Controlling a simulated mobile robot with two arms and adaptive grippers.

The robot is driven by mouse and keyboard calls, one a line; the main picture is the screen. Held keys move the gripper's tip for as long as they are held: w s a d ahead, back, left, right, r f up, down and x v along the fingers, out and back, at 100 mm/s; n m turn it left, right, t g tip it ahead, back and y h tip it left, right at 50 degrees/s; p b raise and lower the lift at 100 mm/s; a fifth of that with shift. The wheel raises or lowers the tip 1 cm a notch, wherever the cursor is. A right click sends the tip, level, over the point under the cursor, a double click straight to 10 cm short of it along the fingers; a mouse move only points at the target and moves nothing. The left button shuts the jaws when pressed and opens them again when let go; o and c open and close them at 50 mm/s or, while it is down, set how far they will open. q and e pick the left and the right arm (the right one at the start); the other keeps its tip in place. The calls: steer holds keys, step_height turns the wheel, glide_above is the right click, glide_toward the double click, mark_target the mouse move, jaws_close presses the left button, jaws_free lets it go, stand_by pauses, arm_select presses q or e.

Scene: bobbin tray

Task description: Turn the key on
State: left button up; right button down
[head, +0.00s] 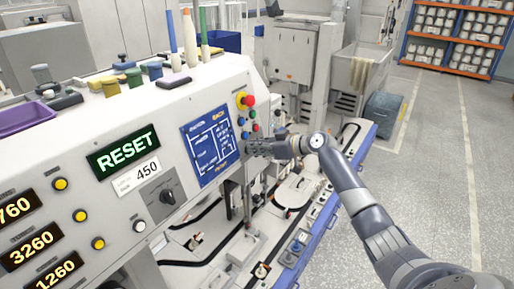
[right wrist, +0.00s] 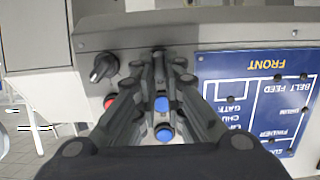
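My right gripper (head: 258,147) reaches the right end of the white control panel (head: 105,180), just beside the lower right of the blue diagram board. In the right wrist view, my right gripper (right wrist: 158,68) has its fingertips close together, with a narrow dark piece between them. I cannot tell if that piece is the key or if the fingers touch it. A black turning knob (right wrist: 103,66) is left of the fingers. Another black rotary knob (head: 168,197) is below the RESET display in the head view. My left gripper is not in view.
Blue buttons (right wrist: 163,134) show between the fingers, and a red button (right wrist: 110,101) sits left of them. The diagram board (right wrist: 265,105) appears upside down at the right. A red mushroom button (head: 248,101) is above my gripper. Machinery on a blue-edged bench (head: 318,222) lies below.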

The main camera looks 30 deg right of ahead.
stand_by(0.3)
steer(key=shift+w+d+f+m+y+b, duration=0.15)
steer(key=shift+m+y+b, duration=0.3)
steer(key=shift+m, duration=1.3)
steer(key=shift+s+d+f+m+y+b, duration=0.1)
steer(key=shift+d+m+y+b, duration=0.35)
steer(key=shift+m, duration=1.35)
steer(key=shift+w+f+m+y+b, duration=0.15)
steer(key=shift+m+b, duration=0.5)
steer(key=shift+m, duration=1.1)
steer(key=c, duration=1.7)
jaws_free()
steer(key=shift+s, duration=0.1)
